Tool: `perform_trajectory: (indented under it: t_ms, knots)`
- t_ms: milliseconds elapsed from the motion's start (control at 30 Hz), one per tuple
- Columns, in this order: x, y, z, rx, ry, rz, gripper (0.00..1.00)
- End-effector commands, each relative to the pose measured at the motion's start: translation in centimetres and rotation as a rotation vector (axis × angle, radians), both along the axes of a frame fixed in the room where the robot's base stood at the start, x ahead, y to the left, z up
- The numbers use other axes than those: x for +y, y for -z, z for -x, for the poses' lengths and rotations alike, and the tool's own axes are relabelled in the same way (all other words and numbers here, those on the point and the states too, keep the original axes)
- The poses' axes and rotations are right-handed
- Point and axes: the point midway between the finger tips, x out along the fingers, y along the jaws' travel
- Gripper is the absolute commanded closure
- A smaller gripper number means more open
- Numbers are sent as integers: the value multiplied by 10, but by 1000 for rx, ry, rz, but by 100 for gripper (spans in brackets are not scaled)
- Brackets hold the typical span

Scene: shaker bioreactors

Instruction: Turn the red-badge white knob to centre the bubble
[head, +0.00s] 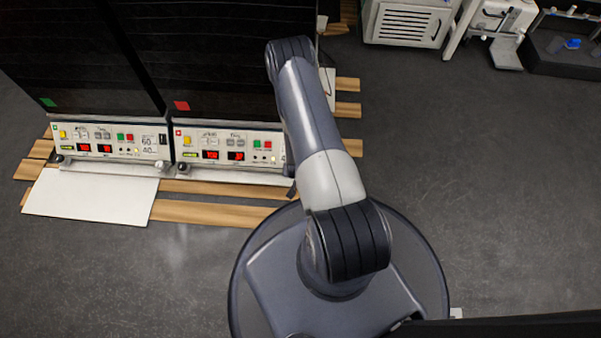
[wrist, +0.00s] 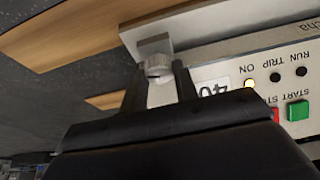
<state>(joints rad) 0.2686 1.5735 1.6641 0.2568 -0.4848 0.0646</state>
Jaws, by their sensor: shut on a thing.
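The shaker with the red badge (head: 181,105) is the right one of two dark units in the head view. A pale ribbed knob (wrist: 158,66) sits at the end of its lower edge in the wrist view, which shows the panel upside down. My gripper (wrist: 159,76) has a finger on each side of this knob and is shut on it. In the head view my arm hides the gripper and this knob. A small yellow-green window (head: 189,154) shows on the panel, but I cannot make out a bubble.
The green-badge shaker (head: 48,102) stands directly to the left. Wooden slats (head: 215,212) and a white board (head: 90,197) lie under and in front of the units. The grey floor is clear at the lower left. White equipment (head: 408,23) stands at the back right.

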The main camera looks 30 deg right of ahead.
Motion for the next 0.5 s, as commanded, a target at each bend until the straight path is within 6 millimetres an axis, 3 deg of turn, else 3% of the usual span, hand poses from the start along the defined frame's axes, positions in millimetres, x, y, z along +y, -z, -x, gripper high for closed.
perform_trajectory:
  t_ms: [500]
  knots:
    - [0,0,1,2,-70,0,94]
